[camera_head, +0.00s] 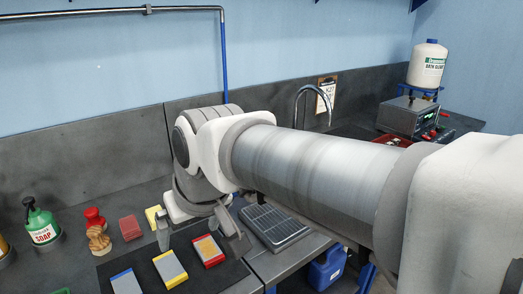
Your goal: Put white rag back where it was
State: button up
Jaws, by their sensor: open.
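I cannot make out a white rag anywhere in this view; my arm hides part of the bench. My gripper (195,232) is open, pointing down over the far edge of a black mat (223,276). Its fingers stand apart, and I see no cloth between them. A yellow-edged block (170,269) and a blue-edged block (126,283) lie nearer on the mat.
A green soap bottle (42,224), a red-topped wooden brush (97,234) and a reddish block (131,228) stand left. A dark grated tray (273,228) lies right of the gripper. A tap (299,100) rises behind my arm. A blue canister (327,268) stands below bench level.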

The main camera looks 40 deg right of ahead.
jog(key=s+f, duration=0.2)
jog(key=s, duration=0.3)
jog(key=shift+s+d+h, duration=0.15)
jog(key=shift+s+h, duration=0.15)
jog(key=shift+s, duration=0.1)
